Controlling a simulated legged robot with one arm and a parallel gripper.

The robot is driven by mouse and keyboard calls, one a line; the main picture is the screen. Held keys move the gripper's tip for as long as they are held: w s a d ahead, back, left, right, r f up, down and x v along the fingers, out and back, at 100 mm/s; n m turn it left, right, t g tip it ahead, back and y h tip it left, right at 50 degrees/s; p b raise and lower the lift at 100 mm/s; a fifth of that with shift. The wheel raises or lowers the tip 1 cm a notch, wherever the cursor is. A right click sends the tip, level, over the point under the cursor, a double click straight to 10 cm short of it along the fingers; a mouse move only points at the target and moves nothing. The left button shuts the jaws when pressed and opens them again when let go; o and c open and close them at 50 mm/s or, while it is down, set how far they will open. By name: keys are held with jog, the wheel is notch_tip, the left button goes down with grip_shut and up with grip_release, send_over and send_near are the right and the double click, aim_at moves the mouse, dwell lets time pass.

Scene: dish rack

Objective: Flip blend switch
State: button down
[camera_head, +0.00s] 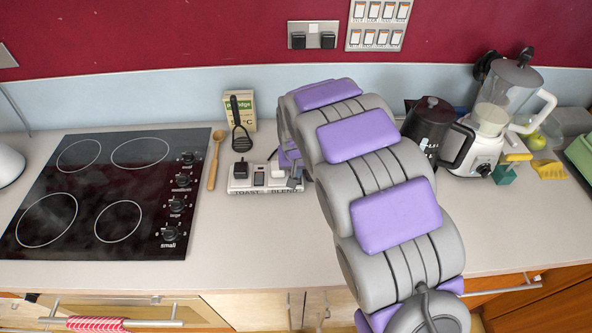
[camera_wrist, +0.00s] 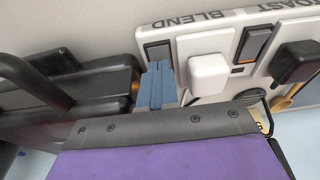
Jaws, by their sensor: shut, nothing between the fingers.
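The white socket strip (camera_head: 262,190) lies on the counter, with "TOAST" and "BLEND" printed along its front. In the wrist view the strip (camera_wrist: 226,22) appears upside down. The blend switch (camera_wrist: 158,52) is a dark rocker at the strip's end, beside a white plug (camera_wrist: 208,72). My gripper (camera_head: 295,182) is at the right end of the strip, and its blue-grey fingers (camera_wrist: 158,68) are shut and empty. The fingertips are right by the blend switch; I cannot tell whether they touch it. The toast switch (camera_wrist: 255,42) shows orange, and a black plug (camera_wrist: 297,62) sits beside it.
A blender (camera_head: 490,130) is farther right. A wooden spoon (camera_head: 215,160) and black hob (camera_head: 105,195) lie left.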

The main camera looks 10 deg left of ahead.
jog(key=shift+r+p, duration=0.3)
jog(key=shift+r, duration=0.35)
jog(key=s+p+v, duration=0.2)
jog(key=p+v, duration=0.1)
jog(key=v, duration=0.9)
jog(key=shift+d, duration=0.4)
jog(key=shift+a+f, duration=0.1)
jog(key=shift+f, duration=0.1)
jog(key=s+d+r+m+g, duration=0.1)
jog(key=s+d+r, duration=0.2)
jog(key=s+d, duration=0.4)
jog(key=s+d+r+m+g, duration=0.1)
jog(key=s+d+r, duration=0.1)
jog(key=s+d, duration=0.8)
jog(key=s, duration=0.3)
jog(key=s+d+g, duration=0.1)
jog(key=s+d, duration=0.2)
jog(key=s, duration=0.4)
jog(key=s+d+m+g, duration=0.1)
jog(key=s+d, duration=0.3)
jog(key=s, duration=0.2)
jog(key=shift+s+r+h, duration=0.2)
jog(key=shift+r+h, duration=0.1)
jog(key=shift+r, duration=0.05)
